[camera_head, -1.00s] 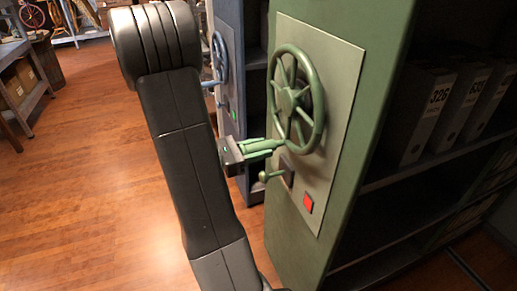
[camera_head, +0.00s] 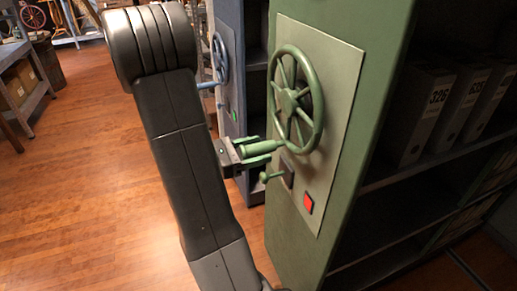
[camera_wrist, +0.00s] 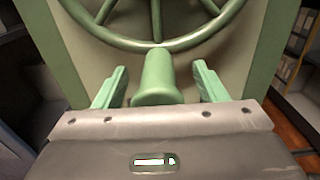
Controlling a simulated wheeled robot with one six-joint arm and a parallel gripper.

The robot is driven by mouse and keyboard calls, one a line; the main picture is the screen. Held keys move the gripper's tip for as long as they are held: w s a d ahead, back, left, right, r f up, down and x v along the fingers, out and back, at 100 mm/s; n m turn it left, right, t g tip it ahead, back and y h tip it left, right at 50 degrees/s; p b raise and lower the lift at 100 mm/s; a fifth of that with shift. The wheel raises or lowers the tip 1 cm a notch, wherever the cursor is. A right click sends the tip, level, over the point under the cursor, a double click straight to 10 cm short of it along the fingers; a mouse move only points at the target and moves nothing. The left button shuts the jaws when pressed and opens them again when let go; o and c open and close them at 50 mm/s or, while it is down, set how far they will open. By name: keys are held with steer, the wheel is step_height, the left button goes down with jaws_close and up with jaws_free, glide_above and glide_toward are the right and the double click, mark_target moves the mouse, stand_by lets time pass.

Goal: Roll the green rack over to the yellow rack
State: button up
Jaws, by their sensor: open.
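The green rack (camera_head: 345,150) stands at the right in the head view, with a pale panel on its end. On the panel is a green spoked handwheel (camera_head: 297,98), with a knob handle (camera_head: 266,146) sticking out from its lower rim. My gripper (camera_head: 268,153) is at this handle, its green fingers open. In the wrist view the handle (camera_wrist: 158,78) stands between the two parted fingers, with gaps on both sides, below the wheel rim (camera_wrist: 155,44). The yellow rack is not seen in either view.
A small green lever (camera_head: 270,176) and a red button (camera_head: 308,203) sit below the wheel. A blue-grey rack (camera_head: 233,25) with its own wheel (camera_head: 220,58) stands behind. Box files (camera_head: 431,115) fill the green rack's shelf. Wooden floor (camera_head: 95,190) is clear at left.

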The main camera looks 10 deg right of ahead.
steer(key=shift+p+v, duration=0.6)
steer(key=shift+v, duration=3.95)
steer(key=shift+b+x, duration=0.6)
steer(key=shift+x, duration=3.95)
